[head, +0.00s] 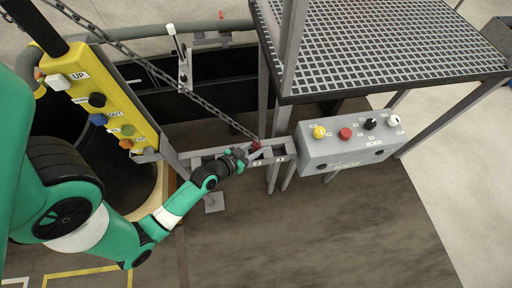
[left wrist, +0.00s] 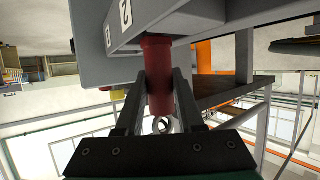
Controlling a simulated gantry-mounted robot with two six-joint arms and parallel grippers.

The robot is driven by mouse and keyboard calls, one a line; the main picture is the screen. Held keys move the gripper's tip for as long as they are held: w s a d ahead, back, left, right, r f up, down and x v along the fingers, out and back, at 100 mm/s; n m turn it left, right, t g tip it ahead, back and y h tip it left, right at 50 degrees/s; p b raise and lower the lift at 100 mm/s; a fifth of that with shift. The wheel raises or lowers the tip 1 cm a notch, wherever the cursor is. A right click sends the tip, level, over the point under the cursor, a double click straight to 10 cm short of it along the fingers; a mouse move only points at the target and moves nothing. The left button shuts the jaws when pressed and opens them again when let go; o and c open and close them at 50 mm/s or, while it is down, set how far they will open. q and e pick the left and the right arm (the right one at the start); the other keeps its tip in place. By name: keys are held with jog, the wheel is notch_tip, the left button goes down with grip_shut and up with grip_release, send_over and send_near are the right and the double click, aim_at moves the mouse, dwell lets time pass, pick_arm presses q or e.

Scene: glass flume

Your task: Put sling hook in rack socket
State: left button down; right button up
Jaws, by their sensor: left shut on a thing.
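The sling hook is a red cylindrical piece (left wrist: 160,92) between the two fingers of my left gripper (left wrist: 163,78) in the left wrist view. The fingers are shut on its sides. A pale ring shows at its near end. Its far end meets the grey rack face, close to a number label; whether it sits inside a socket is hidden. In the head view my left gripper (head: 246,154) is at the grey rack bar (head: 215,157), near its right end, with a little red showing (head: 256,146). The chain (head: 205,100) runs down to this spot. My right gripper is not in view.
A grey control box (head: 350,148) with coloured knobs stands right of the rack. A yellow pendant (head: 98,100) with buttons hangs at the left. A grated platform (head: 395,45) on posts is at the upper right. Open floor (head: 310,240) lies in front.

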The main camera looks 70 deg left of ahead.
pick_arm(q)
jog(key=c, duration=0.5)
grip_release()
jog(key=shift+r+p, duration=0.2)
jog(key=shift+p, duration=0.1)
jog(key=b+v, duration=0.1)
jog(key=v, duration=1.1)
jog(key=shift+w, duration=0.15)
